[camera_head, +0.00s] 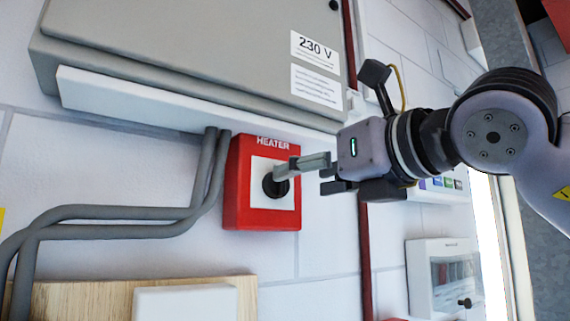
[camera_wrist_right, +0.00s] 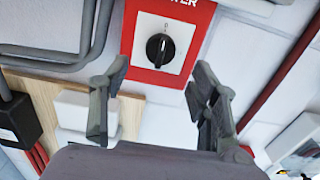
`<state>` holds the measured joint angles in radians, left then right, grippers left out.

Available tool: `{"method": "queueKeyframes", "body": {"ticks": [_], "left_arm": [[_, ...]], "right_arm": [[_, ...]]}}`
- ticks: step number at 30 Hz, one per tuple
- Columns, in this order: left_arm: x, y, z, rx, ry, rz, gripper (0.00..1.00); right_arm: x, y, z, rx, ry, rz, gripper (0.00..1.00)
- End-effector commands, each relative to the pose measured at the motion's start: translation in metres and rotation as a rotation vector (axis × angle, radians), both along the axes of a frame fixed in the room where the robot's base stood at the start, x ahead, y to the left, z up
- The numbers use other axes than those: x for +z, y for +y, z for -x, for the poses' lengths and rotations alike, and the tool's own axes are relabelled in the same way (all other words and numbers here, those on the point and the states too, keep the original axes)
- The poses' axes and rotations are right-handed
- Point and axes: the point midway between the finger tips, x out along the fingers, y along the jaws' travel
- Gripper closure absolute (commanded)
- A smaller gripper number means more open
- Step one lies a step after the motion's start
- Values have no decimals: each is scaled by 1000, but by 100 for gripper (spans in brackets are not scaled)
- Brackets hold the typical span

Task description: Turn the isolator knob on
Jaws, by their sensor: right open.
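The isolator knob (camera_head: 276,185) is a black rotary knob on a white plate, on the front of a red box (camera_head: 236,196) labelled HEATER. In the right wrist view the knob (camera_wrist_right: 159,49) has its grip bar about upright, in line with a small 0 above it. My right gripper (camera_head: 312,176) comes from the right, in front of the box. In the head view one finger partly overlaps the knob. In the wrist view the fingers (camera_wrist_right: 160,80) are spread apart and empty, with the knob ahead between them, not gripped. My left gripper is out of view.
A grey cabinet (camera_head: 180,50) marked 230 V hangs just above the red box. Grey conduits (camera_head: 120,222) run on its left. A wooden board (camera_head: 85,300) is below. A white box with a window (camera_head: 420,272) is at lower right.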

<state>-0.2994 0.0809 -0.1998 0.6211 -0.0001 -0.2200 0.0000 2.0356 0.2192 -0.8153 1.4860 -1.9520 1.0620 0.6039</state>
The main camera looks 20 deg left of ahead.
Motion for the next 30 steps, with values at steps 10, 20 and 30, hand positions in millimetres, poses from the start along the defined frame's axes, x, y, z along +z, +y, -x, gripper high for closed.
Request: {"method": "queueKeyframes", "body": {"ticks": [10, 20, 30], "left_arm": [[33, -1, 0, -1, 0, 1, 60], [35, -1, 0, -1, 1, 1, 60], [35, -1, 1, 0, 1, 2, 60]], "right_arm": [[3, 44, -34, 1, 1, 0, 44], [-1, 50, -40, 0, 1, 0, 44], [0, 50, -39, 0, 1, -1, 61]]}}
